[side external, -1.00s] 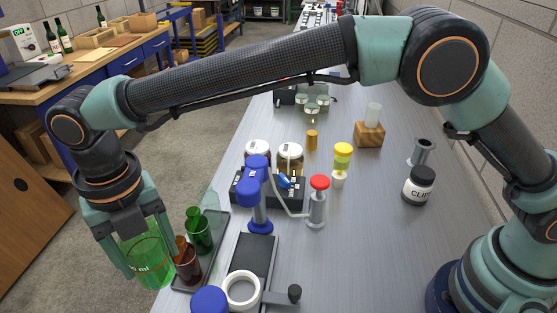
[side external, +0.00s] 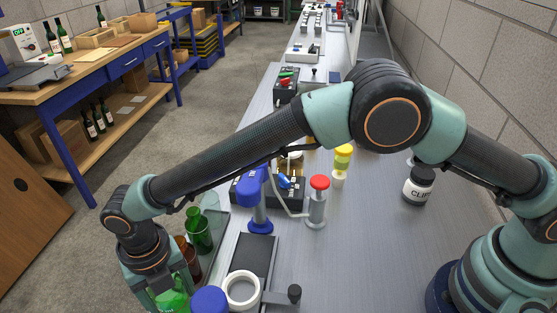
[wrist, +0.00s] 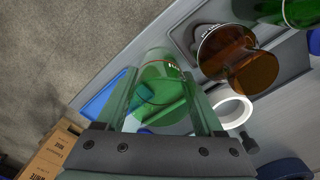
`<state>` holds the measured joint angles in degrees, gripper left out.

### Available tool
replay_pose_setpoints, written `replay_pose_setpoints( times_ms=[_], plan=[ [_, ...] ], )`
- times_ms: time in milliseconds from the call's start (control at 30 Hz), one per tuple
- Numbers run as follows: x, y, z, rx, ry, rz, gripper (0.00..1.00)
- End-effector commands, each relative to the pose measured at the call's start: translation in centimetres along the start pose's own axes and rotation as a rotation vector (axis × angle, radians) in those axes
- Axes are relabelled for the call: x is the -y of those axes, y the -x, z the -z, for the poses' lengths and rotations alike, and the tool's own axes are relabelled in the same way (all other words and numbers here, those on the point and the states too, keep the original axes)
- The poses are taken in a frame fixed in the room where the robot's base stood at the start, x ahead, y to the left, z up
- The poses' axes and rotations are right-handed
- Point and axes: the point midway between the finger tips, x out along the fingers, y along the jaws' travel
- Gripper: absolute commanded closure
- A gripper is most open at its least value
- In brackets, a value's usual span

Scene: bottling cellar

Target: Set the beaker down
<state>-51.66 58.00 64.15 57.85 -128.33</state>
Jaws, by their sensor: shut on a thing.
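The beaker (side external: 172,301) is clear green glass with a red line around it. My gripper (side external: 166,292) is shut on it at the lower left of the side view, where the arm and frame edge hide much of it. In the wrist view the beaker (wrist: 157,72) sits between my two fingers. It is near the bench's edge, beside the brown bottle. I cannot tell whether its base touches a surface.
A brown bottle (wrist: 245,62) and a green bottle (side external: 198,233) stand on a dark tray (side external: 217,238) close by. A white ring (side external: 242,290), blue-capped stand (side external: 256,205) and red-topped pump (side external: 318,200) are to the right. The bench's right side is mostly clear.

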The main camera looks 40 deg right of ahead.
Motion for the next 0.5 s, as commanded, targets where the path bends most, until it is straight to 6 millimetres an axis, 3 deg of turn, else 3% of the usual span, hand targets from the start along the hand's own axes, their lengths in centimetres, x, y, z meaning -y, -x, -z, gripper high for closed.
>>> replay_pose_setpoints(
  times_ms=[267,300,333,367,500],
  plan=[
    [-0.02,-0.28,-0.02,0.000,0.000,-0.001,0.86],
    [-0.03,-0.23,-0.02,0.001,0.000,-0.001,0.15],
    [-0.03,-0.23,-0.02,0.001,0.000,-0.001,0.04],
    [-0.02,-0.22,-0.02,0.001,0.000,-0.001,0.01],
    [-0.01,-0.22,-0.01,0.000,0.000,0.000,0.01]
  ],
)
